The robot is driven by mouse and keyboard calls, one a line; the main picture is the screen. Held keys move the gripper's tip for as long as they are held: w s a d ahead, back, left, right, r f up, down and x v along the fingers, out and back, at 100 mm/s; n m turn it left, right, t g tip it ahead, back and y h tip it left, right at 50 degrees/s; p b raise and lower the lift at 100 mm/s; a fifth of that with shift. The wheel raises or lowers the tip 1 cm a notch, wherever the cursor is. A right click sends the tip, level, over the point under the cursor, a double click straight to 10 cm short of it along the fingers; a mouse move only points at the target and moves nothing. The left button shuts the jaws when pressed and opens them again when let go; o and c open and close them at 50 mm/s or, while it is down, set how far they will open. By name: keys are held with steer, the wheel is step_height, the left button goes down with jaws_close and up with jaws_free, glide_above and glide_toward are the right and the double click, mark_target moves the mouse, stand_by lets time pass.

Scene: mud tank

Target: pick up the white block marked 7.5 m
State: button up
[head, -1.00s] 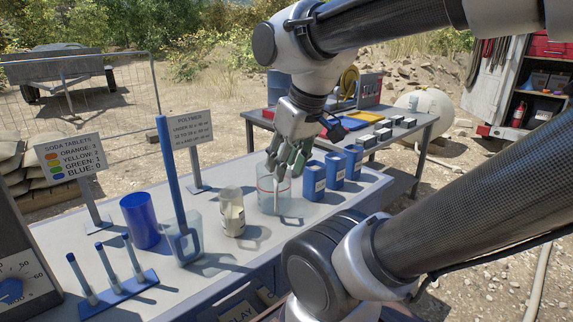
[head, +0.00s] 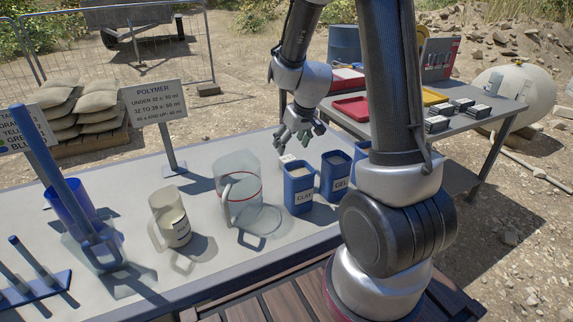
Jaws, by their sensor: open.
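Several small white-topped blocks with dark sides stand on the far table, one of them a front block (head: 437,124); their markings are too small to read, so I cannot tell which is 7.5 m. A small pale object (head: 287,159), perhaps a block, shows on the near table just below my gripper, partly hidden behind the CLAY container; no marking on it is readable. My gripper (head: 296,138) is open and empty, pointing down above the near table's back edge. It is well left of the far table's blocks.
Blue CLAY (head: 299,188) and GEL (head: 335,176) containers stand close to my gripper. A clear jug (head: 238,192) and a cream-filled jug (head: 170,218) stand to the left. A POLYMER sign (head: 155,105) stands behind. Red (head: 352,108) and yellow (head: 433,96) trays lie on the far table.

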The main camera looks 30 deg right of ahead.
mark_target(288, 158)
steer(key=x, duration=0.6)
steer(key=d+x, duration=0.1)
steer(key=x, duration=0.2)
steer(key=shift+w+d+f, duration=0.1)
steer(key=shift+w+f, duration=0.05)
steer(key=shift+f, duration=0.05)
steer(key=c, duration=1.1)
